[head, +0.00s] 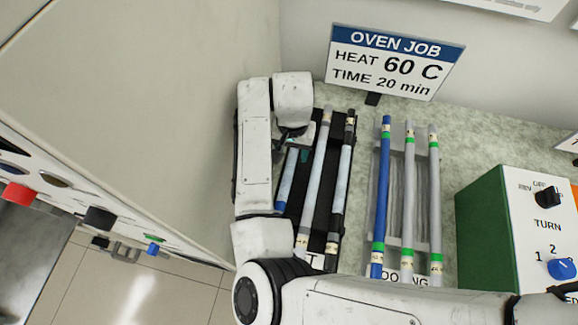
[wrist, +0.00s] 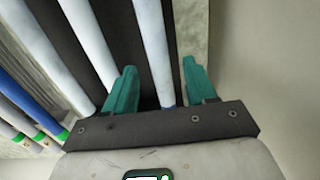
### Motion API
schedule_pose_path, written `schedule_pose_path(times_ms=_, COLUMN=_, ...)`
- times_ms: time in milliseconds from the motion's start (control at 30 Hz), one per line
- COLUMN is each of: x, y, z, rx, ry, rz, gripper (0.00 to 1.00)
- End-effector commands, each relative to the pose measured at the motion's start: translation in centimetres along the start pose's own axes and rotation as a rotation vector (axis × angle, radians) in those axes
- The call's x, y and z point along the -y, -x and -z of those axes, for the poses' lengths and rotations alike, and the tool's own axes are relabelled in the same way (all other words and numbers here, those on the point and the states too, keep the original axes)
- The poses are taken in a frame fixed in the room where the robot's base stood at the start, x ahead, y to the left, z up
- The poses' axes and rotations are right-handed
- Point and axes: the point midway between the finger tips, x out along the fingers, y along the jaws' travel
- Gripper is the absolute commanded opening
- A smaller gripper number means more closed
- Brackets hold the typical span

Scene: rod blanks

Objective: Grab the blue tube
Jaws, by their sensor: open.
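My gripper (wrist: 158,66) is open, its two teal fingers on either side of a pale tube with a blue end (wrist: 150,40). I cannot tell whether they touch it. In the head view this tube (head: 287,188) is the leftmost in the black rack (head: 324,190); my wrist hides its upper part. A fully blue tube with green bands (head: 382,180) lies leftmost in the grey rack (head: 395,228), to the right of my gripper. It also shows at the left of the wrist view (wrist: 22,98). In the head view my gripper (head: 290,143) is partly hidden by my arm.
Two more tubes (head: 318,160) (head: 342,180) lie in the black rack, close beside the pale one. Two grey tubes with green bands (head: 409,190) (head: 435,190) lie beside the blue one. A large pale cabinet (head: 150,100) stands close left. A green box (head: 490,225) stands right.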

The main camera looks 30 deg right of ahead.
Motion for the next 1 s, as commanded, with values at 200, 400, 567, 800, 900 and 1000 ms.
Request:
schedule_pose_path(times_ms=200, x=0.0, y=-1.9, z=0.0, rx=0.001, ry=0.0, rz=0.0, gripper=0.56)
schedule_pose_path(times_ms=400, x=0.0, y=-2.0, z=0.0, rx=0.0, ry=-0.001, rz=0.001, gripper=0.56)
schedule_pose_path(times_ms=567, x=0.0, y=-2.0, z=0.0, rx=0.0, ry=0.0, rz=0.0, gripper=0.42)
schedule_pose_path(times_ms=800, x=0.0, y=-2.0, z=0.0, rx=0.0, ry=0.0, rz=0.0, gripper=0.19)
schedule_pose_path(times_ms=900, x=0.0, y=-2.0, z=0.0, rx=0.0, ry=-0.001, rz=0.0, gripper=0.1)
schedule_pose_path(times_ms=1000, x=0.0, y=-2.0, z=0.0, rx=0.0, ry=0.0, rz=0.0, gripper=0.0)
